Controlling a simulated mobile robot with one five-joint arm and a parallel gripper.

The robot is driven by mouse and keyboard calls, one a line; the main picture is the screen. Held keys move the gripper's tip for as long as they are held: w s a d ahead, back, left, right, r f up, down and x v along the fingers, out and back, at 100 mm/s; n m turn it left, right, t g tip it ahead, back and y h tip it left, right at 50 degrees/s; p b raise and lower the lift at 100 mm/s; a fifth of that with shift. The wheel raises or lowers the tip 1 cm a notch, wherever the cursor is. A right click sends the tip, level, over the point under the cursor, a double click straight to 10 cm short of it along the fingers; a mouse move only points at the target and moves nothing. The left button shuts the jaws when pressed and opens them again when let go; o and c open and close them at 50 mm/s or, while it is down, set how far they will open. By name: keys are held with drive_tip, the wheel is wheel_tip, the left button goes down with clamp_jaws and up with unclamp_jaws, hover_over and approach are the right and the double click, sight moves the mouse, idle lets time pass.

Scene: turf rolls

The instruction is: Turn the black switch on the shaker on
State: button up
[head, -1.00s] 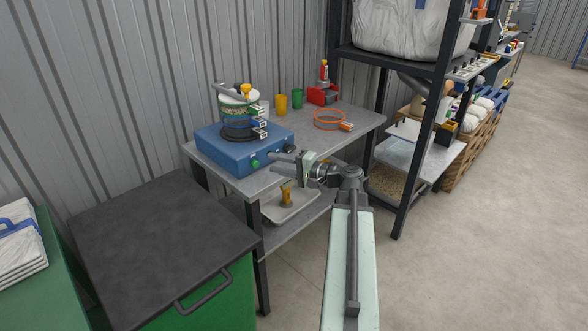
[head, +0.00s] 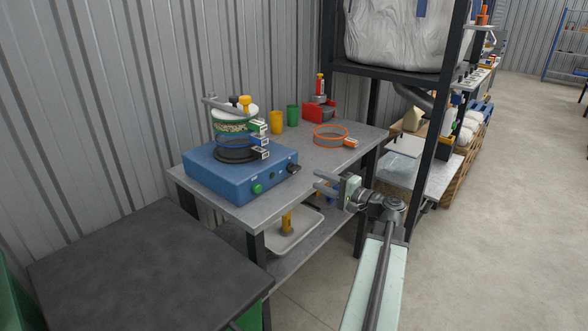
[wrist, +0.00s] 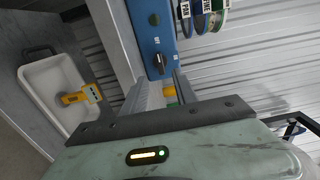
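The shaker (head: 235,170) is a blue box on the grey bench, with a stack of sieves (head: 240,140) on top. The black switch (head: 293,168) is at the right end of its front face; it also shows in the wrist view (wrist: 160,62), with its pointer slanted. A green button (head: 257,188) sits left of the switch in the head view. My gripper (head: 317,182) is open and empty, in front of the bench, right of the switch in the picture. In the wrist view the fingers (wrist: 162,88) point towards the switch without touching it.
An orange ring sieve (head: 331,135), yellow cup (head: 277,122), green cup (head: 293,114) and red device (head: 319,111) stand on the bench (head: 330,160). A tray (head: 297,232) holds a yellow-handled tool on the lower shelf. A dark-topped bin (head: 140,265) stands at the left.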

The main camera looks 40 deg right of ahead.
sight(297, 170)
drive_tip(key=w, duration=0.8)
drive_tip(key=shift+w+a, duration=0.25)
drive_tip(key=shift+a, duration=0.15)
